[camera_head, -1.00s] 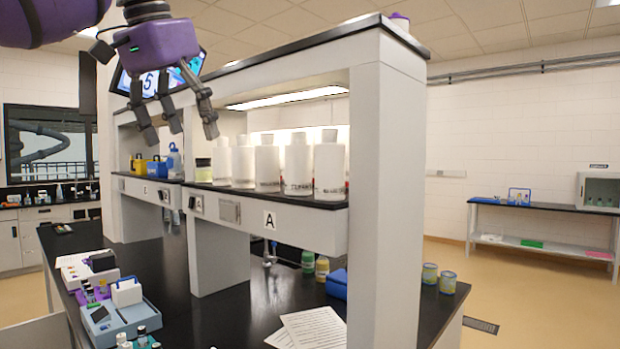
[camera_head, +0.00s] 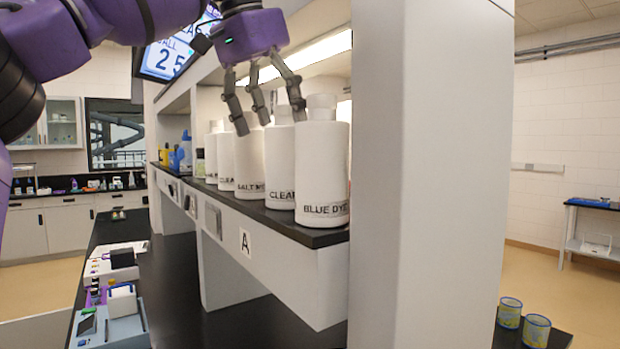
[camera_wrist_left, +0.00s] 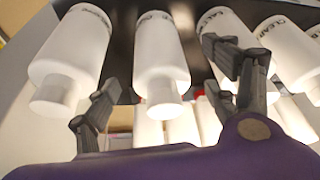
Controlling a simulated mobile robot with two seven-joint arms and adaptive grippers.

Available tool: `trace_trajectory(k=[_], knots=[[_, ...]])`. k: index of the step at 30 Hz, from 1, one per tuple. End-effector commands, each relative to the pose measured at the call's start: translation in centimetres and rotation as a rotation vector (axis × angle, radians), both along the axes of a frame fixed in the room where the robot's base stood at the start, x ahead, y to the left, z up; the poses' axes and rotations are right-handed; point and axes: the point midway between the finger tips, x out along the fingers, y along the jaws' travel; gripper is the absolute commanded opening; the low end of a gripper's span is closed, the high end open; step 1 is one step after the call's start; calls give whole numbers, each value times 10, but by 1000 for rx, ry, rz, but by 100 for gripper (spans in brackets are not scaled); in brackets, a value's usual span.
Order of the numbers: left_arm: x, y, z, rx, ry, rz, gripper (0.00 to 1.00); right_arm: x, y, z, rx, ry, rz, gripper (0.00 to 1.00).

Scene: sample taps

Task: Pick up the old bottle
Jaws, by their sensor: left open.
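White bottles stand in a row on the black shelf (camera_head: 315,236), each with a black label. The nearest, "BLUE DYE" (camera_head: 322,175), stands at the shelf's right end. I cannot tell which is the old bottle. My left gripper (camera_head: 268,118) is open and empty, its fingers pointing down by the tops of the row. In the left wrist view a bottle (camera_wrist_left: 162,55) appears between the spread fingers; contact is unclear. My right gripper is out of view.
A grey upright post (camera_head: 385,180) closes the shelf's right end. A lit strip and upper shelf lie above the bottles. Below is a black bench with devices (camera_head: 110,325) at left and two small jars (camera_head: 523,322) at right.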

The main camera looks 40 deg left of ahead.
Motion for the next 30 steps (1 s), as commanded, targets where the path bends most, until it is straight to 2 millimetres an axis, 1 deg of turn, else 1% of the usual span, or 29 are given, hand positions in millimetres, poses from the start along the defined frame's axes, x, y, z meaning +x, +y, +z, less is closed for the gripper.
trace_trajectory(k=[9, 16, 20, 26, 30], knots=[[13, 0, -32, 0, 2, -1, 78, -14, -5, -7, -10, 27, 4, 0], [27, -2, -61, 0, 1, -1, 78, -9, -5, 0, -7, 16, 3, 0], [30, -2, -69, -1, -1, 0, 78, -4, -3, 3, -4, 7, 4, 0], [31, -2, -70, -1, -1, 0, 78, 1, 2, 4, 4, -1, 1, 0], [31, -2, -70, 0, -1, 0, 60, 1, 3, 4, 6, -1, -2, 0]])
